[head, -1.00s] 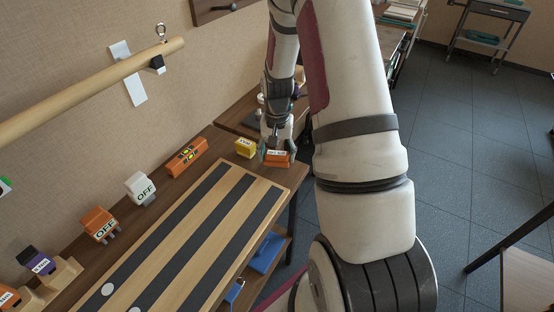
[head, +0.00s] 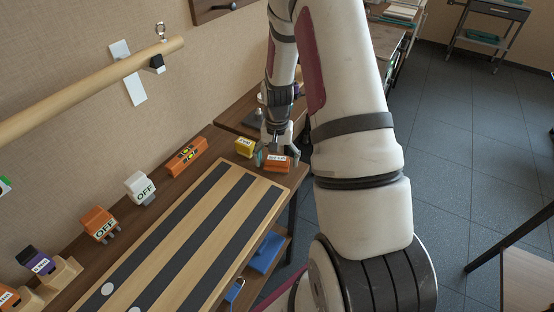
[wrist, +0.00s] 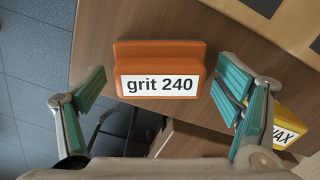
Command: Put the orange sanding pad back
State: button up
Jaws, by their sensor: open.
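The orange sanding pad (wrist: 160,56), labelled "grit 240", lies on the brown wooden table near its far right corner. It also shows in the head view (head: 277,165), just below my gripper. My gripper (head: 277,157) is open; in the wrist view its teal-lined fingers (wrist: 155,105) stand apart on either side of the pad, with gaps on both sides. The pad is not held.
A yellow block (head: 245,147) labelled WAX sits just left of the pad. A wooden board with black strips (head: 200,240) covers the table front.

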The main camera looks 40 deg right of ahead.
aim_at(277, 156)
jog(key=s+a+r+n+t, duration=0.1)
jog(key=a+r, duration=0.2)
jog(key=r, duration=0.8)
jog(key=s+a+r+n, duration=0.15)
jog(key=a+r, duration=0.25)
jog(key=r, duration=0.7)
jog(key=s+a+r+n+t, duration=0.1)
jog(key=s+a+r+n, duration=0.2)
jog(key=s, duration=0.7)
jog(key=s+a+r+n+t, duration=0.1)
jog(key=s+a+r+n, duration=0.3)
jog(key=s+a+r, duration=0.3)
jog(key=s+a, duration=0.3)
jog(key=shift+s+r+t, duration=0.25)
jog(key=shift+r+t, duration=0.05)
jog(key=shift+r, duration=0.05)
jog(key=shift+a, duration=0.1)
jog(key=shift+s+r+t+p, duration=0.1)
jog(key=shift+r+t+p, duration=0.3)
jog(key=shift+r+p, duration=1.3)
